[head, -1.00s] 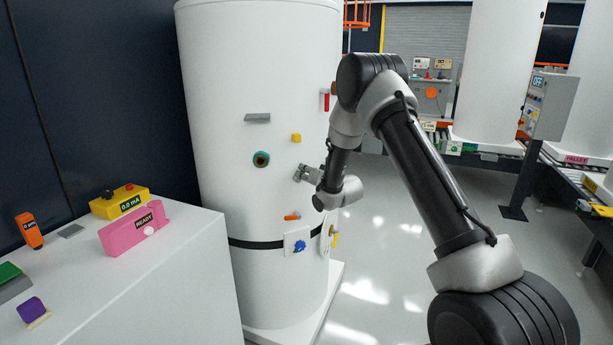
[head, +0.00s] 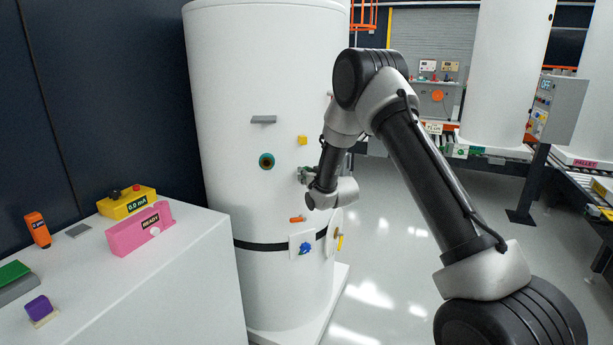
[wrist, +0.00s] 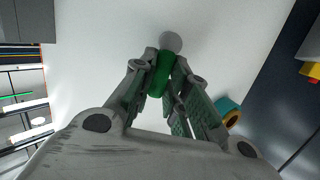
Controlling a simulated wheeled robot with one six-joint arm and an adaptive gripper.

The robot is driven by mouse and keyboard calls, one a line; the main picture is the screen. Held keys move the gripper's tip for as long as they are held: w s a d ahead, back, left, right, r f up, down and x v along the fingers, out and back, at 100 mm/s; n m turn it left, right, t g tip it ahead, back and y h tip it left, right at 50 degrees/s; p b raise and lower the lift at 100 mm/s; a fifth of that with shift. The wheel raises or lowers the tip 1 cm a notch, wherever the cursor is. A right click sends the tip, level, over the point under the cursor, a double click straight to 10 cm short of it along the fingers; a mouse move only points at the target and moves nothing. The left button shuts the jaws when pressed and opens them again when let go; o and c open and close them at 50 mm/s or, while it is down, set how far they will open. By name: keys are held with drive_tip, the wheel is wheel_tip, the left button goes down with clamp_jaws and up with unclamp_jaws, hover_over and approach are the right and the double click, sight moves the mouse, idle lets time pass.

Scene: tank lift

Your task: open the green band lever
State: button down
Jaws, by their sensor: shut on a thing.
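The green band lever (wrist: 161,74) shows in the wrist view, between the fingertips of my gripper (wrist: 161,88). A round grey end (wrist: 171,42) sits at its far tip. My gripper is shut on the lever. In the head view my gripper (head: 306,175) is against the right side of the white tank (head: 235,100), and the lever itself is hidden behind my gripper and wrist there.
An orange handle (head: 297,219) is below. A white bench (head: 175,275) with a pink READY box (head: 140,232) stands left.

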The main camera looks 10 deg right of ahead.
idle(0.3)
drive_tip(key=c, duration=1.4)
unclamp_jaws()
drive_tip(key=shift+s, duration=0.1)
drive_tip(key=v, duration=1.2)
